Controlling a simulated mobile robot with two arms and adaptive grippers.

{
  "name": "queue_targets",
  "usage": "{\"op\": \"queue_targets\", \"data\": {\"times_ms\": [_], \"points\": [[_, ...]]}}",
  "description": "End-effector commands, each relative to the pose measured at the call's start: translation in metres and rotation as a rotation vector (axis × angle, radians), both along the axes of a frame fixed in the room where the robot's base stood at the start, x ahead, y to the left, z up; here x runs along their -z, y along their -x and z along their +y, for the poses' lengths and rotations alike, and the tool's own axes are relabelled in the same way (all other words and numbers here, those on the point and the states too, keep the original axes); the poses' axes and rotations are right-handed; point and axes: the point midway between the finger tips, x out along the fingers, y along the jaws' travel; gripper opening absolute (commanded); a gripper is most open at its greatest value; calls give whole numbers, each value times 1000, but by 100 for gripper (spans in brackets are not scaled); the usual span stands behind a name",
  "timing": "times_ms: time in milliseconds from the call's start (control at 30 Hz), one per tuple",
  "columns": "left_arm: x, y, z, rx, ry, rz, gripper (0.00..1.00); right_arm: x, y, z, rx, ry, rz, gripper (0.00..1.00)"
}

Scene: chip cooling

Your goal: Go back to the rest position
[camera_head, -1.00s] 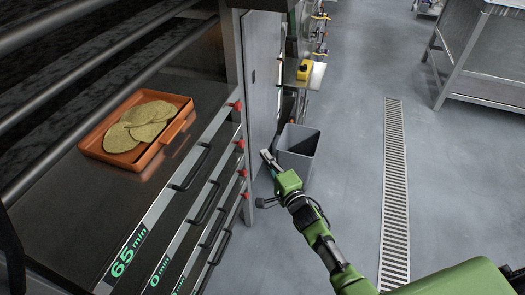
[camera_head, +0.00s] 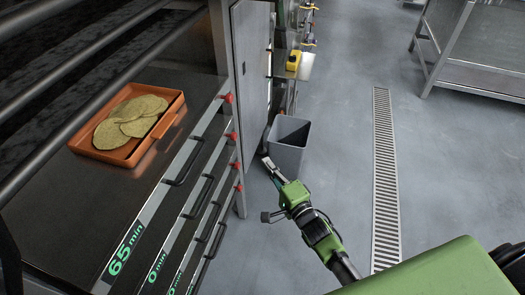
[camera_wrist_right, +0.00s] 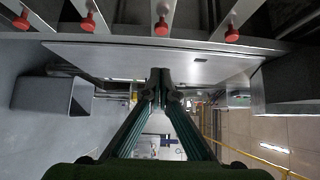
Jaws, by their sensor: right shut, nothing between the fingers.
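My right gripper (camera_head: 270,167) is shut and empty. It is at the end of my green and black right arm, low in front of the rack and just left of the grey bin in the head view. In the right wrist view its two dark fingers (camera_wrist_right: 160,85) meet at the tips with nothing between them. My left gripper is not in view. An orange tray (camera_head: 101,155) with several round yellowish chips (camera_head: 132,120) sits on the rack's top shelf, well away from the right gripper.
The grey bin (camera_head: 287,157) stands on the floor beside the open metal door (camera_head: 251,60); it also shows in the right wrist view (camera_wrist_right: 40,95). The rack has handles and red knobs (camera_head: 227,97). A floor drain (camera_head: 385,170) runs through clear floor. A metal table (camera_head: 480,50) is at upper right.

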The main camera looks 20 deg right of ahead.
Motion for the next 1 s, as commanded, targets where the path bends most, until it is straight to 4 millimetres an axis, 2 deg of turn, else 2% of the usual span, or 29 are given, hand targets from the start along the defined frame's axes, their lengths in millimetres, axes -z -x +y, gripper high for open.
{"op": "queue_targets", "data": {"times_ms": [167,267,367,467,500,567,600,667,700,767,800,867,967,1000], "points": [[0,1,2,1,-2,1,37,0,0,0,0,1,1,0],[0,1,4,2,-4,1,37,13,3,-1,4,30,22,0],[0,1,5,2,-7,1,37,51,13,-4,10,126,88,0],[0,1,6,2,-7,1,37,112,36,-8,2,290,199,0],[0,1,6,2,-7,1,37,140,49,-10,-11,368,250,0],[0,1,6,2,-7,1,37,181,71,-13,-40,485,327,0],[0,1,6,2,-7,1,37,207,88,-14,-66,562,377,0],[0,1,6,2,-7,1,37,244,117,-17,-116,675,451,0],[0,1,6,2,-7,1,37,268,137,-19,-156,748,499,0],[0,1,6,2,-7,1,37,300,169,-21,-225,855,565,0],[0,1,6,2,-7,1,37,321,193,-23,-277,922,608,0],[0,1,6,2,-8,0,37,349,230,-26,-364,1020,668,0],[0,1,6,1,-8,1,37,390,295,-30,-533,1169,756,0],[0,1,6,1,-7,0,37,404,322,-32,-608,1223,785,0]]}}
